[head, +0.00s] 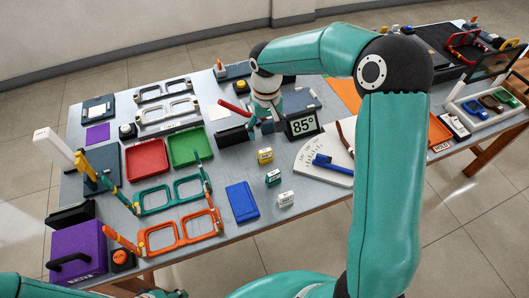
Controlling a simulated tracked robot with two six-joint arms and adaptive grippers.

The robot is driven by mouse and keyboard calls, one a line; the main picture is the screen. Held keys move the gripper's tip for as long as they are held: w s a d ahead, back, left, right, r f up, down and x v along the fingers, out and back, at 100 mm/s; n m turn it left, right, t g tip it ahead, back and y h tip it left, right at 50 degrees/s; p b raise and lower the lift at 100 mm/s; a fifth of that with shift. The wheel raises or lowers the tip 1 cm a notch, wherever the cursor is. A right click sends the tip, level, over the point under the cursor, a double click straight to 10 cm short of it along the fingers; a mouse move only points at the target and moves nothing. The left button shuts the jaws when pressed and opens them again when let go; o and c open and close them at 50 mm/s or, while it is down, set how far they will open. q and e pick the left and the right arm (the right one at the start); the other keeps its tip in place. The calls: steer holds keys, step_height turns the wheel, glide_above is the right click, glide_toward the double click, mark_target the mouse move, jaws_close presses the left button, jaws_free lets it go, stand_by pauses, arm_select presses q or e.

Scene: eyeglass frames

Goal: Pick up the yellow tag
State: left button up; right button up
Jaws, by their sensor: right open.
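The yellow tag (265,156) is a small block with a pale label. It stands on the grey table, left of the white angle scale and above a green tag (273,177) and a white tag (286,199). My right gripper (260,127) is at the end of the teal arm that reaches over the table from the right. It is open, points down and is just beyond the yellow tag in the picture, apart from it. Its fingertips are small and partly blend with dark items behind. My left gripper is out of view.
A display reading 85° (302,124) stands right of the gripper, near the angle scale (322,158). A blue block (242,201) lies left of the white tag. Red (146,160) and green (190,146) trays and green and orange eyeglass frames (178,236) fill the left side.

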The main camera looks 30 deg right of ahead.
mark_target(265, 150)
step_height(265, 150, down, 7)
steer(key=f, duration=0.1)
steer(key=f+p, duration=0.1)
steer(key=f, duration=0.1)
steer(key=f+p, duration=0.1)
steer(key=shift+w+f, duration=0.15)
steer(key=shift+w, duration=0.15)
steer(key=shift+f, duration=0.55)
steer(key=c, duration=1)
